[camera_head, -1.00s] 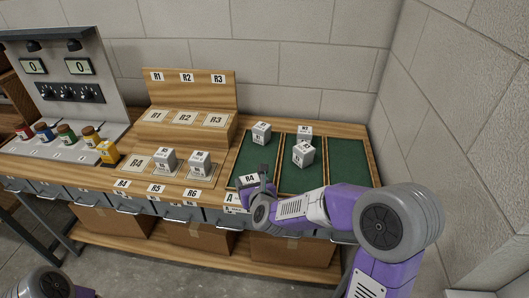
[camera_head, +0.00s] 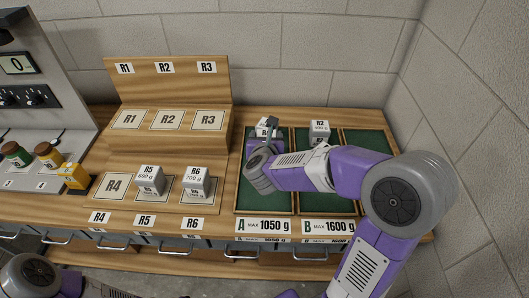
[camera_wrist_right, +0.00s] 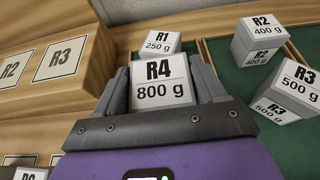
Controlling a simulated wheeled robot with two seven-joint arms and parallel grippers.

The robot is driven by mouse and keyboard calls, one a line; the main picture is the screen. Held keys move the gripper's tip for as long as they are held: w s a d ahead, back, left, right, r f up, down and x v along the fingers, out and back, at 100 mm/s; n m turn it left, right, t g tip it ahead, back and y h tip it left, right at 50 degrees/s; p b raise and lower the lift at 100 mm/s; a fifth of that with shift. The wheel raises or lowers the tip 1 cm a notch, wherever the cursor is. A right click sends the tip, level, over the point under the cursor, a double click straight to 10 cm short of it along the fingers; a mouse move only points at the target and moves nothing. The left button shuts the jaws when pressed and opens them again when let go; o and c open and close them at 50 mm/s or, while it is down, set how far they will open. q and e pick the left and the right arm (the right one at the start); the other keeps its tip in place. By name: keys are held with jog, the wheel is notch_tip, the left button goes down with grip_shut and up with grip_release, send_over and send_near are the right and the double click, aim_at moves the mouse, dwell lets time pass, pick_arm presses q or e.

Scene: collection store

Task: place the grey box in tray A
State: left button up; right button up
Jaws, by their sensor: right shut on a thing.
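In the right wrist view my right gripper (camera_wrist_right: 160,92) is shut on the grey-white box R4 (camera_wrist_right: 160,85), marked 800 g, with a finger on each side. In the head view the right gripper (camera_head: 266,135) is over the back part of tray A (camera_head: 250,203), labelled max 1050 g; the wrist and fingers hide much of the box there. Box R1 (camera_wrist_right: 158,43), 250 g, is just beyond R4 in the wrist view. I cannot tell whether R4 touches the tray floor. My left gripper is out of view.
Box R2 (camera_head: 319,132) stands in tray B (camera_head: 325,205); box R3 (camera_wrist_right: 286,92) is also right of tray A, hidden by my arm in the head view. The right-hand tray (camera_head: 368,140) looks empty where visible. Boxes R5 (camera_head: 149,180) and R6 (camera_head: 195,182) stand on their pads; the R4 pad (camera_head: 115,186) is empty.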

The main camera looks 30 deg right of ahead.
notch_tip(320, 180, down, 5)
jog(key=shift+w+f+b, duration=0.1)
jog(key=shift+b, duration=0.9)
jog(key=shift+f, duration=0.1)
jog(key=o, duration=1.4)
